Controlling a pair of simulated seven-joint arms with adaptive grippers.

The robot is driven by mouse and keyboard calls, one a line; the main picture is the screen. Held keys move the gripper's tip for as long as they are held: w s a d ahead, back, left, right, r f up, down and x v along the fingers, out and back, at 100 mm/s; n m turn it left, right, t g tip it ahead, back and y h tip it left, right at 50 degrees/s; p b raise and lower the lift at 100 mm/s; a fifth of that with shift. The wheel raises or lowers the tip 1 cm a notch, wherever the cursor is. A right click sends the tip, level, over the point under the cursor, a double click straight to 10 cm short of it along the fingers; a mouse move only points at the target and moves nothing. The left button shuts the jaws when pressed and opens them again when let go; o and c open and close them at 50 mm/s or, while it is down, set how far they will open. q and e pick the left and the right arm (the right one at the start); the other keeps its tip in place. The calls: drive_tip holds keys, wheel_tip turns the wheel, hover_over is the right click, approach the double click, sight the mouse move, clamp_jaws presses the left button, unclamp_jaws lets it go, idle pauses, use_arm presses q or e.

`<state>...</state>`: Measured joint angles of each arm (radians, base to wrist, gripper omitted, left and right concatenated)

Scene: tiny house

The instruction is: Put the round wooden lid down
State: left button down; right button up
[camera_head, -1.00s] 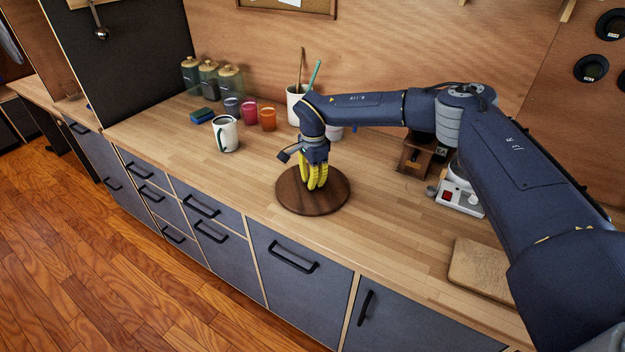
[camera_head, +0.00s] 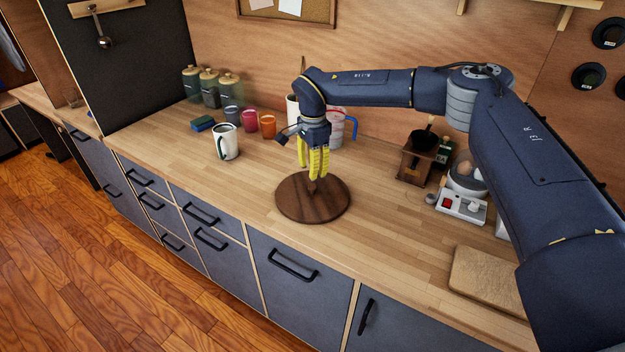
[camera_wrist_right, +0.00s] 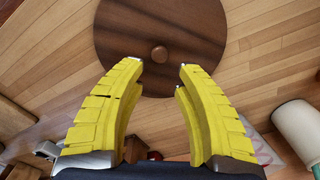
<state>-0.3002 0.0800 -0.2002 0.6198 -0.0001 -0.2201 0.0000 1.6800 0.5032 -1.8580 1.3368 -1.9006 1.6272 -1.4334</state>
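The round wooden lid (camera_head: 313,203) is dark brown and lies flat on the wooden counter near its front edge. My left gripper is in neither view.
A white mug (camera_head: 225,142) stands left of the lid. Glass jars (camera_head: 229,92) and coloured cups stand behind it. A coffee grinder (camera_head: 416,162), a small scale (camera_head: 461,207) and a cutting board (camera_head: 487,280) are to the right. The counter around the lid is clear.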

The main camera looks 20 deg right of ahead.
sight(312, 186)
drive_tip(key=shift+r, duration=2.2)
